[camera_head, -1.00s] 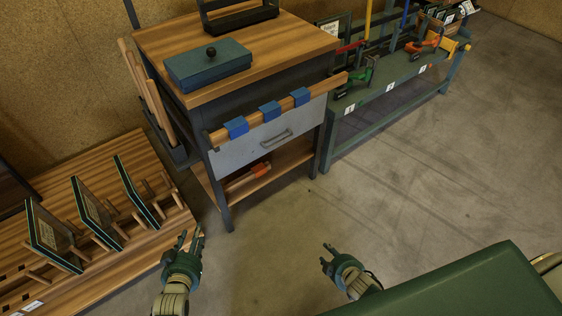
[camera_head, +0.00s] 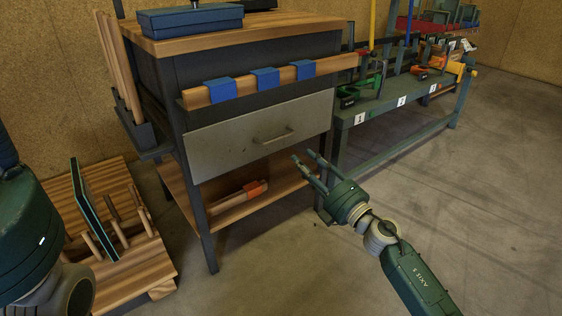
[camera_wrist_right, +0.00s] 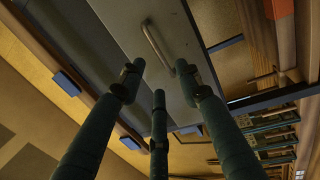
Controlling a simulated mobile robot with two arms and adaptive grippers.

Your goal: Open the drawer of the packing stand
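The packing stand (camera_head: 165,88) has a wooden top and a dark frame. Its grey drawer front (camera_head: 225,140) looks flush with the frame, so the drawer appears shut. The bar handle (camera_head: 273,137) is at the middle of the front. My right gripper (camera_head: 308,165) is open and empty, just right of and below the handle, pointing toward the drawer. In the right wrist view my three spread fingers (camera_wrist_right: 160,80) point at the drawer front (camera_wrist_right: 112,22), with the handle (camera_wrist_right: 157,47) beyond the tips, untouched. My left arm shows at the left edge; its gripper is out of view.
A wooden rail (camera_head: 340,64) with blue clips runs above the drawer. A lower shelf (camera_head: 222,193) holds rods. A slotted wooden rack (camera_head: 140,262) stands at left, a green bench (camera_head: 420,105) at right. Floor in front is clear.

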